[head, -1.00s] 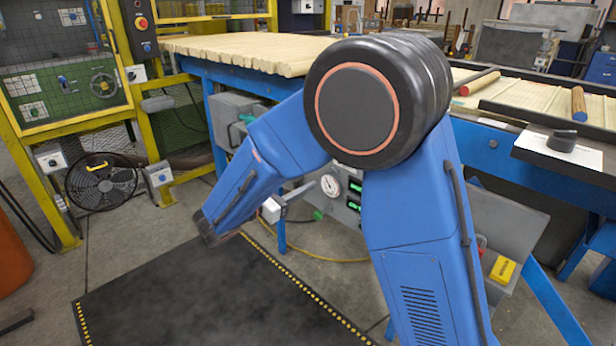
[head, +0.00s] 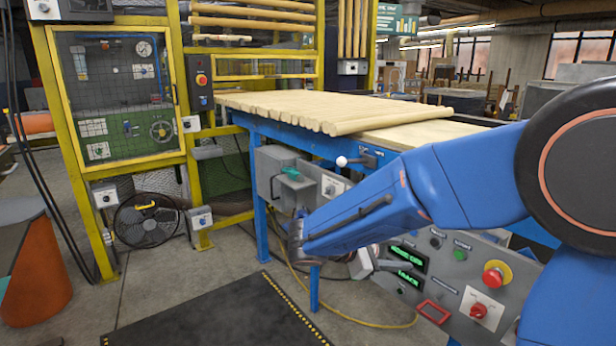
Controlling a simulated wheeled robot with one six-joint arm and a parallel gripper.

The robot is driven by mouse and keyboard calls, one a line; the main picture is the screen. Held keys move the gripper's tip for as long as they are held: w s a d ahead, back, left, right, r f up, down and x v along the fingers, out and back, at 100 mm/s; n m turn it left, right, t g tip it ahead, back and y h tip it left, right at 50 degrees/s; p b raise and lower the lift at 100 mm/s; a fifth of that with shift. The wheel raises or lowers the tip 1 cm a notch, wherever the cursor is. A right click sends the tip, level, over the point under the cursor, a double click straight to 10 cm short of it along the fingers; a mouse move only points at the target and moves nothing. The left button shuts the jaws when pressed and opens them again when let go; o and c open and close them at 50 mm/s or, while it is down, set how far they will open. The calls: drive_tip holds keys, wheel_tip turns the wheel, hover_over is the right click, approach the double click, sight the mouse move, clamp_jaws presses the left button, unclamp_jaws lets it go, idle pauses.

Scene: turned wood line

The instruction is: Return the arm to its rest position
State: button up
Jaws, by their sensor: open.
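My blue arm reaches in from the right edge, with its big black round joint at the far right. Its forearm slopes down to the left in front of a grey control panel (head: 452,262). My gripper (head: 297,238) is the small dark end of the arm, in front of the blue table frame and above the floor. It is open and nothing shows in it. Its fingers are small and hard to make out. The arm hides part of the panel.
A blue-framed table (head: 262,128) carries several wooden rods (head: 300,108). The panel has a red stop button (head: 494,275). A yellow guarded machine (head: 112,95) and a floor fan (head: 146,220) stand left. A black mat (head: 215,315) lies on open floor. A yellow hose (head: 375,324) curves below the panel.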

drive_tip(key=s+d+f+m+g+y, duration=0.15)
drive_tip(key=s+d+m+y, duration=0.3)
drive_tip(key=s, duration=0.55)
drive_tip(key=s+d+f+m+g+y, duration=0.15)
drive_tip(key=s+d+m+y, duration=0.35)
drive_tip(key=s, duration=0.5)
drive_tip(key=s+a+m+t+y, duration=0.3)
drive_tip(key=s+m, duration=0.3)
drive_tip(key=m, duration=0.1)
drive_tip(key=shift+r, duration=0.3)
drive_tip(key=shift+y, duration=0.25)
